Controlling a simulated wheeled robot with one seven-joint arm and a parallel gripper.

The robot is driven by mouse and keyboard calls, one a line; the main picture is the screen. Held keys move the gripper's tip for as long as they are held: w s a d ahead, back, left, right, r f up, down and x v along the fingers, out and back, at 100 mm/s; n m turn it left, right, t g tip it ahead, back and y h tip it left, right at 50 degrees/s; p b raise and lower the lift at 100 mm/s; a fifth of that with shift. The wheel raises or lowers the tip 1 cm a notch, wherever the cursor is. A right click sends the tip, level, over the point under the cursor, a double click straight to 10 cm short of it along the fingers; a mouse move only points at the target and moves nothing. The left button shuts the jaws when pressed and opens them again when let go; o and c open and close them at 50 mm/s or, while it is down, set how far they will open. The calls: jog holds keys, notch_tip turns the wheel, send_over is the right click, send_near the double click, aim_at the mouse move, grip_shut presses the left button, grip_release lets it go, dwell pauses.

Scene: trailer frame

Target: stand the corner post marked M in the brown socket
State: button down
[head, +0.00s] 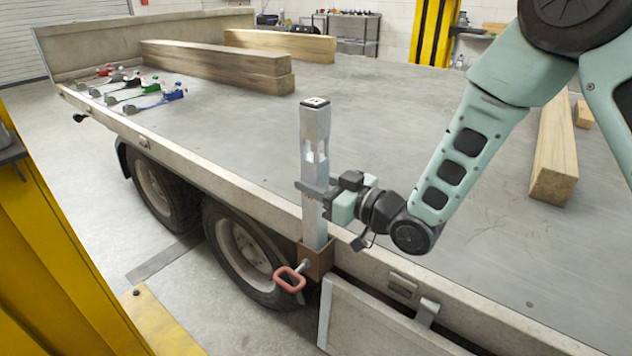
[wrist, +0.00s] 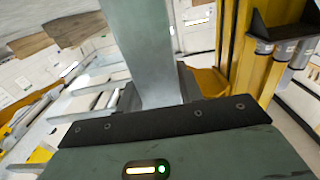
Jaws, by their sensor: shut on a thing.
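The grey metal corner post (head: 316,142) stands upright at the near side edge of the trailer bed. Its dark top cap carries a small white mark, too small to read surely. Its lower end meets the mouth of the brown socket (head: 319,262) and is hidden by the socket's front wall; how deep it sits I cannot tell. My gripper (head: 316,190) comes from the right and is shut on the post around its middle. In the wrist view the post (wrist: 143,45) rises between the jaws (wrist: 155,95). The socket is not seen there.
A red-handled pin (head: 290,279) sticks out from the socket's front. Several coloured-handled straps (head: 145,100) lie along the far left bed edge. Timber beams (head: 215,68) lie at the back, another (head: 555,150) at the right. A yellow post (head: 434,30) stands behind. The bed's middle is clear.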

jog(key=c, duration=0.8)
grip_release()
jog(key=shift+c, duration=0.2)
